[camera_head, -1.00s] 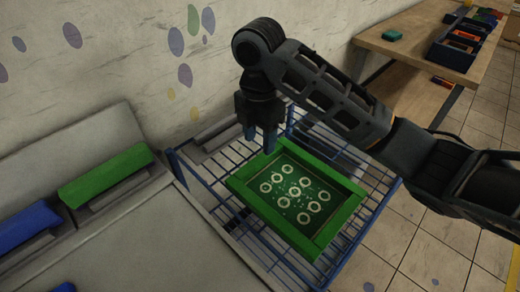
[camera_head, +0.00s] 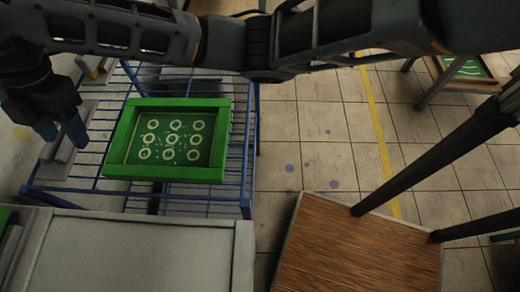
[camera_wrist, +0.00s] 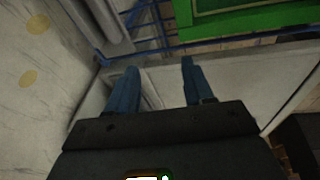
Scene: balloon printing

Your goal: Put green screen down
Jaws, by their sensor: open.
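The green screen (camera_head: 167,171) is a green frame around a dark green panel with several pale rings. It lies on the blue wire rack (camera_head: 85,187) in the head view. My gripper (camera_head: 62,130) is left of the screen, apart from it, with its blue fingers pointing down. The fingers are open and empty. In the wrist view my gripper (camera_wrist: 158,78) also shows its two fingers spread. A corner of the green screen (camera_wrist: 243,24) appears at the top right there, beyond the fingertips.
A pale grey table (camera_head: 130,250) stands in front of the rack. A brown wooden surface (camera_head: 355,245) is at the lower right. Tiled floor (camera_head: 310,120) is open to the right of the rack. Another green screen (camera_head: 468,67) shows at the far upper right.

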